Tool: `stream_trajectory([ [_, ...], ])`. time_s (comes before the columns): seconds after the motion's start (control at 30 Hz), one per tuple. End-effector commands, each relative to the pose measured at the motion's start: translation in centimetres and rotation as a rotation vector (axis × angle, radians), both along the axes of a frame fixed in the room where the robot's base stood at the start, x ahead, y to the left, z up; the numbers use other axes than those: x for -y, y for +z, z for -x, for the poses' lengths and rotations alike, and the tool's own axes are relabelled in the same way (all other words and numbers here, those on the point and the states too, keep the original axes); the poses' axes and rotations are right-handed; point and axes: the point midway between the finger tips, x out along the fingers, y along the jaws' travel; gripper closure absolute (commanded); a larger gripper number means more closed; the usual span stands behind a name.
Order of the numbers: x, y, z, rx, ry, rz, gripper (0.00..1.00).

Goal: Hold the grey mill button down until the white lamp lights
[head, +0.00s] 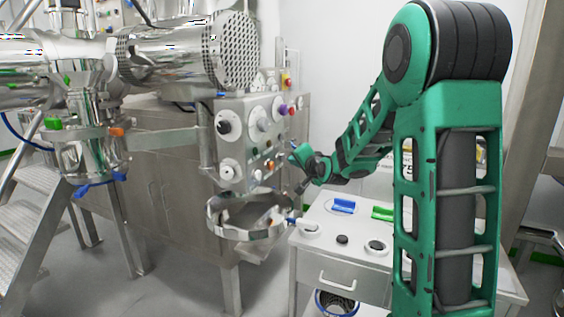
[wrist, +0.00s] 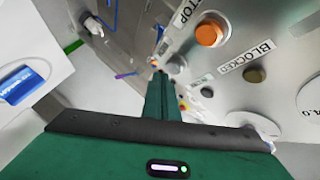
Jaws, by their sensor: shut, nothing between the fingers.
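The steel control panel (head: 240,110) stands left of my arm in the head view. My gripper (head: 303,186) is beside the panel's lower right edge. In the wrist view, my green fingers (wrist: 156,74) are shut together with nothing between them, pointing along the panel face. A small grey round button (wrist: 177,65) shows just right of the fingertips; its label is unreadable and I cannot tell whether they touch. An orange STOP button (wrist: 209,34) and a dull brown round piece (wrist: 255,75) beside the BLOCKED label show farther right. I cannot identify a lit white lamp.
A round steel hoop or basin (head: 225,222) sits below the panel. A white cabinet (head: 310,262) with a blue item (head: 344,206) on top stands below my arm. Steel steps (head: 35,190) are at far left. Open floor shows at front left.

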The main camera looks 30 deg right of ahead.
Motion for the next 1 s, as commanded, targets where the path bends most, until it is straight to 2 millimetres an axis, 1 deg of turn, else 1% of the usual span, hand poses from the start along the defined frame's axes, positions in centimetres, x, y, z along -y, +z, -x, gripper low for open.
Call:
stream_trajectory([
  [0.53, 0.0, 0.0, -0.01, 0.0, 0.0, 0.0, 1.0],
  [0.8, -0.5, 0.13, -0.46, 0.0, 0.001, 0.0, 1.0],
  [1.0, -0.48, 0.14, -0.48, 0.0, 0.0, 0.0, 1.0],
])
